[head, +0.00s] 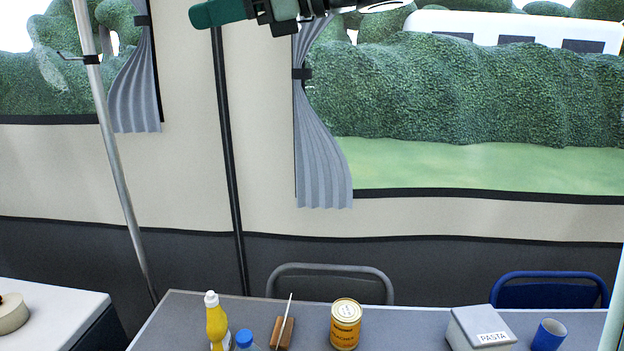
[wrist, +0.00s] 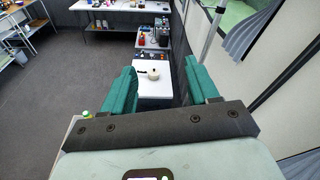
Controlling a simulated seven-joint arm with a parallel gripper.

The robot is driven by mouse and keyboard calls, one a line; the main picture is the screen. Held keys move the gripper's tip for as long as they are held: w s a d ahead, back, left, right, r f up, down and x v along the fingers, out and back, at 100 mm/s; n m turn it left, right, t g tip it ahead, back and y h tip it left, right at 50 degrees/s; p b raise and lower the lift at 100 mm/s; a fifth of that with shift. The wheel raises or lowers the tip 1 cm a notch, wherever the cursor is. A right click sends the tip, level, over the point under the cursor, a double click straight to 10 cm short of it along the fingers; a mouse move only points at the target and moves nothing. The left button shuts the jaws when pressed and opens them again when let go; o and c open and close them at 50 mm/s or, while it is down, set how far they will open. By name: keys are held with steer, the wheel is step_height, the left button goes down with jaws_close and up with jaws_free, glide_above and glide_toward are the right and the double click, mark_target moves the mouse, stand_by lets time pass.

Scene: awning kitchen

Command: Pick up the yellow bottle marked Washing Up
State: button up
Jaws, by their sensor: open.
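The yellow bottle (head: 217,322) with a white cap stands upright near the left end of the grey table in the head view. Its label cannot be read and its base is cut off by the frame's bottom edge. My gripper shows in the wrist view (wrist: 162,85), with two green fingers spread wide apart and nothing between them. In the head view, part of my arm is at the top, high above and far from the bottle.
On the grey table (head: 420,322) stand a blue-capped bottle (head: 245,341), a wooden block with a thin stick (head: 284,332), a yellow tin (head: 345,324), a pasta box (head: 480,328) and a blue cup (head: 549,335). Chairs stand behind it. A pole (head: 118,165) rises at left.

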steer(key=w+m+y, duration=0.2)
steer(key=w+m, duration=0.1)
steer(key=m, duration=0.1)
glide_toward(218, 301)
steer(key=a, duration=0.5)
steer(key=shift+s+a+n, duration=0.25)
steer(key=shift+s+n, duration=0.05)
steer(key=shift+n, duration=0.1)
steer(key=shift+w+a, duration=0.25)
steer(key=shift+a, duration=1.25)
steer(key=shift+w+a, duration=0.2)
steer(key=shift+a, duration=1.35)
steer(key=shift+c, duration=0.2)
jaws_close()
